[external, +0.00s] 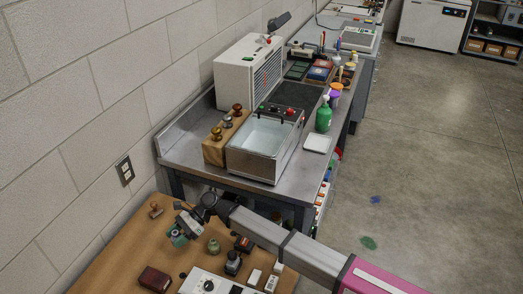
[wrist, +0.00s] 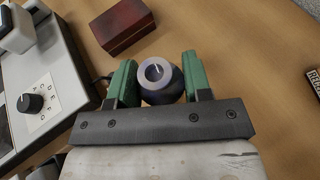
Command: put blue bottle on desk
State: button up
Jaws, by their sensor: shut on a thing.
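The blue bottle (wrist: 161,84) is seen from above in the wrist view, with a grey round top and a dark blue body. It stands between the green fingers of my gripper (wrist: 160,82), which are shut on it. In the external view my gripper (external: 180,234) is over the left part of the brown desk (external: 118,262), and the bottle is too small and covered to make out clearly. The desk top also fills the wrist view (wrist: 235,50). I cannot tell whether the bottle's base touches the desk.
A dark red box (wrist: 122,25) lies near the bottle. A grey device with a black dial (wrist: 30,103) is at left. A green jar (external: 214,246) and a dark bottle (external: 233,264) stand right of my gripper. A wooden-handled stamp (external: 155,210) is behind. A metal workbench (external: 190,153) adjoins the desk.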

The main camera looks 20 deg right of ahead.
aim_at(180, 249)
jog(key=shift+w+d+f, duration=0.15)
jog(key=shift+w+f, duration=0.25)
jog(key=shift+w, duration=0.15)
jog(key=shift+f, duration=1.95)
jog(key=shift+f, duration=0.15)
jog(key=o, duration=1.1)
jog(key=shift+c, duration=0.2)
jog(key=shift+d+r, duration=0.1)
jog(key=shift+r, duration=0.1)
jog(key=v, duration=0.7)
jog(key=shift+w+d, duration=0.1)
jog(key=shift+d, duration=0.05)
